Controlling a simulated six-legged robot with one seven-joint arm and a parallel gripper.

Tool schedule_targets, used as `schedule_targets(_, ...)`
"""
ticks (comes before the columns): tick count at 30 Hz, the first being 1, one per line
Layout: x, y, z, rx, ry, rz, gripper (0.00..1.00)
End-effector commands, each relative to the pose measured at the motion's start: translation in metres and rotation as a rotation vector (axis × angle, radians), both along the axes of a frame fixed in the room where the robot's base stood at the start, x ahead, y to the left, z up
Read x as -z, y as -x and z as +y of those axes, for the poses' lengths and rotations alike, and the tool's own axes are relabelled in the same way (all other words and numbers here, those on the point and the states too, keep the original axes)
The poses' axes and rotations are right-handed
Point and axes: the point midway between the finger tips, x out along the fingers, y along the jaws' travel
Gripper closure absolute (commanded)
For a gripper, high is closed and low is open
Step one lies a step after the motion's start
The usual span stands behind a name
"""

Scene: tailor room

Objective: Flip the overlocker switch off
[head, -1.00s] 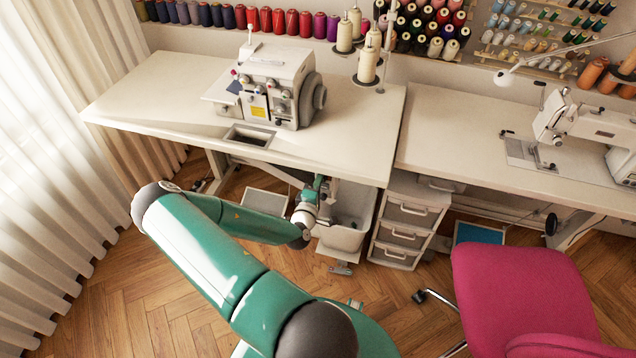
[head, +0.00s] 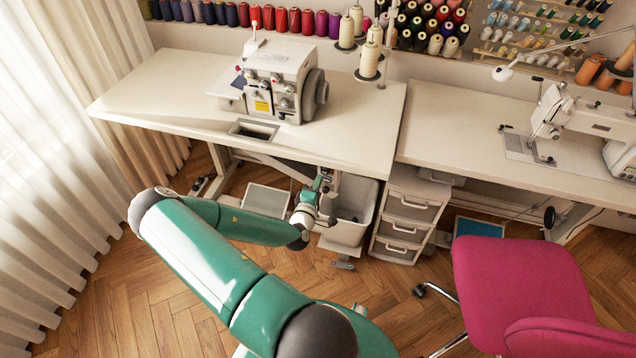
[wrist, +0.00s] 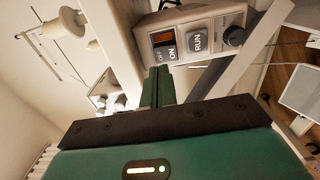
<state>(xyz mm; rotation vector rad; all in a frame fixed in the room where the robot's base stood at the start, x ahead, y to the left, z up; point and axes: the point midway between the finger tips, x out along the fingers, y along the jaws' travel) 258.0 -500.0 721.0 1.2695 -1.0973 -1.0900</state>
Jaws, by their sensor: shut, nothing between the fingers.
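The overlocker (head: 275,80), a pale machine with coloured dials, stands on the left table. In the wrist view a grey control box (wrist: 207,22) sits at the table's edge. It carries a switch (wrist: 165,52) marked OFF and ON, with a dark, orange-tinted window beside it, a RUN button (wrist: 197,41) and a black knob (wrist: 234,36). My gripper (wrist: 157,73) is shut and empty, its tips just below the switch in the picture. I cannot tell whether they touch it. In the head view my gripper (head: 322,184) is below the table's front edge; the box is not clearly visible there.
The left table (head: 180,80) overhangs my gripper. A grey bin (head: 350,228) and a drawer unit (head: 402,225) stand under and beside it. A pink chair (head: 515,285) is at the right. Thread cones (head: 368,60) stand behind the overlocker. Wooden floor is open at the lower left.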

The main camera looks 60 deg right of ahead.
Motion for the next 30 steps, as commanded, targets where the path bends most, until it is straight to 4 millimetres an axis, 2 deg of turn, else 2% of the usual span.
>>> schedule_targets(12,-0.005,0.01,0.074,-0.003,-0.004,0.003,1.0)
schedule_targets(15,-0.006,0.012,0.086,-0.002,-0.002,0.001,1.0)
schedule_targets(19,-0.006,0.014,0.095,-0.002,-0.002,0.001,1.0)
schedule_targets(30,-0.006,0.015,0.098,0.0,-0.002,0.001,1.0)
